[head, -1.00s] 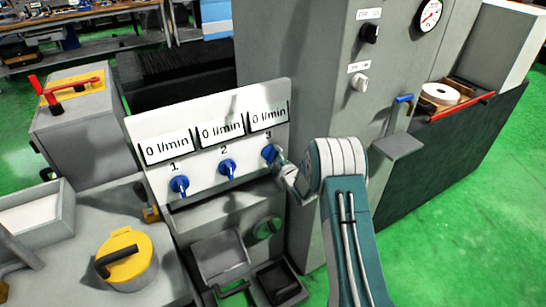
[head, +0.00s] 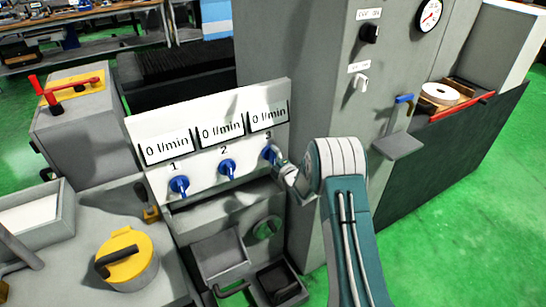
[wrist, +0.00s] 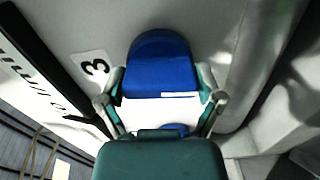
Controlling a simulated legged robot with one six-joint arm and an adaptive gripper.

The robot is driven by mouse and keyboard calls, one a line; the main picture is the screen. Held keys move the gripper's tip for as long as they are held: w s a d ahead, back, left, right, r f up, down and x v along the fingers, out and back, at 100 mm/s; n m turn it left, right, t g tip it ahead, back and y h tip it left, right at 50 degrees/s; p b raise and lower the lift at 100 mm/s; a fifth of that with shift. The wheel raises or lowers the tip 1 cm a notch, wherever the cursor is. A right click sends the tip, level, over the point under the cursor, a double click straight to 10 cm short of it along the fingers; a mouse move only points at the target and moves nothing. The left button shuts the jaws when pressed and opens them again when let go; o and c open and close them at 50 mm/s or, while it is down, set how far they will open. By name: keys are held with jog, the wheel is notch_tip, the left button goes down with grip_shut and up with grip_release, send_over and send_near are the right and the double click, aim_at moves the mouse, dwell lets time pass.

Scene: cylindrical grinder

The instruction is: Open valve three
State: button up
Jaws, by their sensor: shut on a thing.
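Valve three is a blue knob (head: 267,153) under the number 3 on the white panel (head: 208,165). Its display above (head: 268,117) reads 0 l/min. My gripper (head: 278,160) is at this knob, small in the head view. In the wrist view the blue knob (wrist: 160,65) fills the middle, beside the number 3 label, with a white mark near its lower edge. The two fingers of my gripper (wrist: 162,98) lie on either side of it and are shut on it. Blue valve knobs one (head: 179,186) and two (head: 227,169) point downward, and their displays read 0 l/min.
A grey cabinet (head: 300,90) with switches and a gauge (head: 429,14) stands right of the panel. A blue-handled lever (head: 404,99) is on its side. A yellow-lidded pot (head: 125,258) stands at the lower left. Trays lie below the panel. Green floor is free at the right.

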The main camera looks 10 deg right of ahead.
jog(key=shift+s+f, duration=0.15)
jog(key=shift+f, duration=0.3)
jog(key=o, duration=0.9)
jog(key=shift+r, duration=0.1)
jog(key=v, duration=1.1)
jog(key=shift+s+d+r, duration=0.1)
jog(key=shift+s, duration=0.25)
